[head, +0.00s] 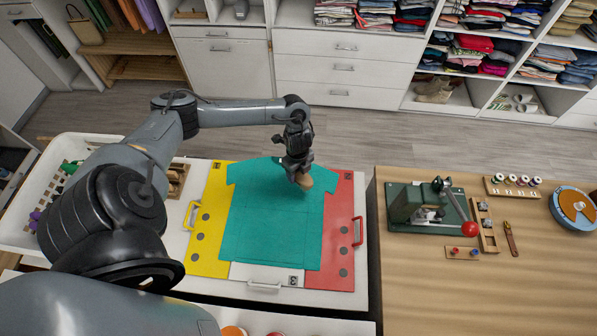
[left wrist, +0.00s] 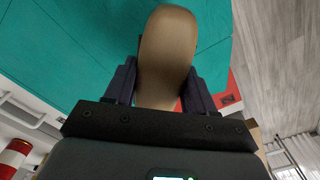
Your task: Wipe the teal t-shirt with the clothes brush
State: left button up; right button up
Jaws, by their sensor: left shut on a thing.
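The teal t-shirt (head: 270,230) lies spread flat on a folding board with a yellow left panel (head: 210,245) and a red right panel (head: 342,265). My left gripper (head: 297,168) is over the shirt's upper right part, near the right sleeve. It is shut on the clothes brush (head: 304,182), whose tan rounded back shows. In the left wrist view the brush (left wrist: 168,55) sits between the two dark fingers, with the teal shirt (left wrist: 70,45) behind it. The brush's underside is hidden, so I cannot tell whether it touches the cloth. My right gripper is not in view.
A white basket (head: 90,147) stands left of the board, partly behind my left arm. On the wooden table at right are a green press (head: 425,205) with a red-knobbed lever, thread spools (head: 512,181) and a blue-rimmed round thing (head: 574,205). Cabinets and shelves of folded clothes line the back.

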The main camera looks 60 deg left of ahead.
pick_arm(q)
jog(key=shift+r+p, duration=1.4)
jog(key=shift+r, duration=0.25)
